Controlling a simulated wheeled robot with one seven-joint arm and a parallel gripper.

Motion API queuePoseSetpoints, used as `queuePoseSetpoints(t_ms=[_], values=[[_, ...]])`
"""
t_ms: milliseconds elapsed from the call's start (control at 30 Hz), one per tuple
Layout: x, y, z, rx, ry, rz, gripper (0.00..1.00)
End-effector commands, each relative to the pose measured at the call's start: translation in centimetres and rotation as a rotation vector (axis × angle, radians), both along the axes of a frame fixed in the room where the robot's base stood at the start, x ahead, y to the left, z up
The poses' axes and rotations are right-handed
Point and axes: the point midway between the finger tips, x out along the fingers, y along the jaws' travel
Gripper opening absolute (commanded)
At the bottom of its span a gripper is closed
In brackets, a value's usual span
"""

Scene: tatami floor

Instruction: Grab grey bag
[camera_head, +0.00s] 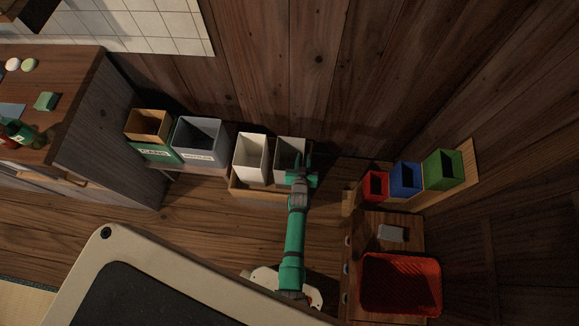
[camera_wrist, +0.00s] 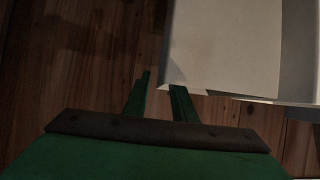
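A grey open-topped bag or bin (camera_head: 288,148) stands at the right end of a low wooden stand by the wall, right of a white one. My gripper (camera_head: 303,168) is at its right front side and covers part of it in the head view. In the wrist view, my gripper's two green fingers (camera_wrist: 162,90) are apart with nothing visible between them. A pale panel (camera_wrist: 225,45) lies beyond the right fingertip, its lower left corner near that finger. I cannot tell whether they touch. A greyer surface shows at the right edge.
The white bin (camera_head: 250,155) stands close on the left, then a grey-blue labelled bin (camera_head: 197,142) and a green and brown one (camera_head: 150,135). Red (camera_head: 375,186), blue (camera_head: 405,179) and green (camera_head: 442,170) bins stand right. A red basket (camera_head: 402,284) is at lower right.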

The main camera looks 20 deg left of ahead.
Motion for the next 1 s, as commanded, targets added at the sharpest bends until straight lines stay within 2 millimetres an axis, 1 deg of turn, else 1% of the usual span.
queuePoseSetpoints(t_ms=[33, 267, 500, 1000], values=[[0.3, 0.3, -0.2, 0.001, 0.0, 0.003, 0.24], [1.0, 0.1, -0.5, -0.003, -0.002, 0.002, 0.24], [1.7, 0.5, -0.8, -0.001, -0.001, 0.003, 0.24], [2.0, 0.6, -1.1, 0.0, 0.0, 0.0, 0.24]])
